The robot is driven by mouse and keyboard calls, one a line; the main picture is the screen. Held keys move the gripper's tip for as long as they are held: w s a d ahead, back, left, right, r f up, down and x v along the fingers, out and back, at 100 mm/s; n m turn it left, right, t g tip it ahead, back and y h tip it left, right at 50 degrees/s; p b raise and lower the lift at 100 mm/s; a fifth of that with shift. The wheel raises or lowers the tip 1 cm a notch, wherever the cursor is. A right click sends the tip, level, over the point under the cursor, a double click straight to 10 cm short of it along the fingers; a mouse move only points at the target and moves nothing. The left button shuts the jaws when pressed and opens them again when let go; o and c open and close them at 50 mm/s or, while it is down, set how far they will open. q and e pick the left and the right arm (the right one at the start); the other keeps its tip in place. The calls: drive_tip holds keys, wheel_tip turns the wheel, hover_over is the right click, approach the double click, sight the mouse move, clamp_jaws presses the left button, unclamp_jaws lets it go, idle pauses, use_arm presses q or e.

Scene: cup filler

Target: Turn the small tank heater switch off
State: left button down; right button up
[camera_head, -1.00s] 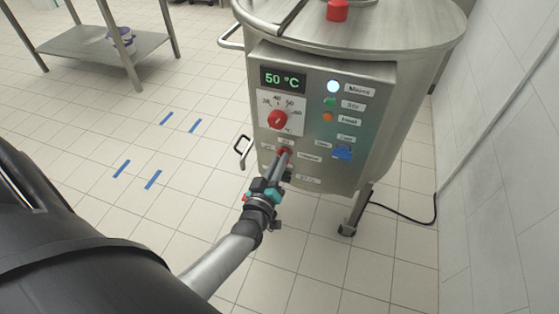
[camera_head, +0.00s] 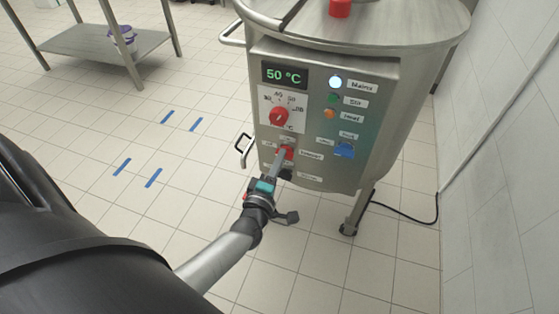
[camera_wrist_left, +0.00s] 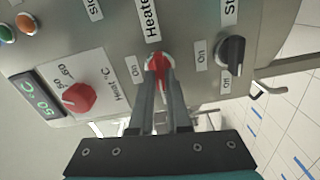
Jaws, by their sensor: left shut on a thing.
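The small steel tank (camera_head: 385,110) carries a control panel on its front. The red heater switch (camera_head: 286,151) sits low on the panel. It shows in the left wrist view (camera_wrist_left: 159,60) below the "Heater" label, with an "On" label to its left. My left gripper (camera_head: 281,158) is at this switch, and its fingers (camera_wrist_left: 160,80) are shut on it. The fingers cover part of the switch, so I cannot tell which way it points. The orange heat lamp (camera_head: 329,114) is on the panel. My right gripper is not in view.
The red temperature dial (camera_head: 278,117) is above the switch under a "50 °C" display (camera_head: 284,75). A black switch (camera_wrist_left: 233,54) is close beside the fingers. A steel table (camera_head: 95,48) stands back left.

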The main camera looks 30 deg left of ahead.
use_arm(q)
drive_tip(key=shift+f+n, duration=0.1)
drive_tip(key=shift+n, duration=0.5)
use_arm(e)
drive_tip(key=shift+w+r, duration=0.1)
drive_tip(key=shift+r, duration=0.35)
use_arm(q)
drive_tip(key=shift+n, duration=0.3)
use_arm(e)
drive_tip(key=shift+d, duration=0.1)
use_arm(q)
drive_tip(key=c, duration=0.9)
unclamp_jaws()
drive_tip(key=shift+s, duration=0.1)
drive_tip(key=p+v, duration=0.3)
drive_tip(key=v, duration=1.2)
drive_tip(key=shift+s, duration=0.1)
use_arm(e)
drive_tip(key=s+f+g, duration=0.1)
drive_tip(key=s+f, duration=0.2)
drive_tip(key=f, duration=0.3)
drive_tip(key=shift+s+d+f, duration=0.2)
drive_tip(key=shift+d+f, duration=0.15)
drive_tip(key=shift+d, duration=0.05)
